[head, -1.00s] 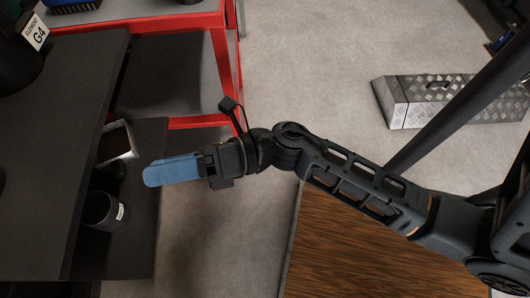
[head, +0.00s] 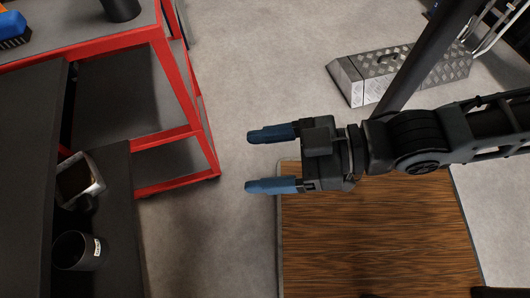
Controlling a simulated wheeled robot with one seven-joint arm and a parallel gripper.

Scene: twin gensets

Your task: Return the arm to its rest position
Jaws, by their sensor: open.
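My gripper (head: 272,160) is near the middle of the head view, with two blue fingers spread apart and pointing left. Nothing is between the fingers. It hangs over bare floor at the edge of a brown wooden surface (head: 370,235). My arm reaches in from the right edge, roughly level across the picture.
A red-framed bench (head: 188,90) and a dark table (head: 25,150) with a lower shelf (head: 115,215) stand at the left. The shelf holds a dark cup (head: 75,252) and an open box (head: 78,180). A diamond-plate metal case (head: 400,72) lies at upper right. Grey floor (head: 260,50) is clear.

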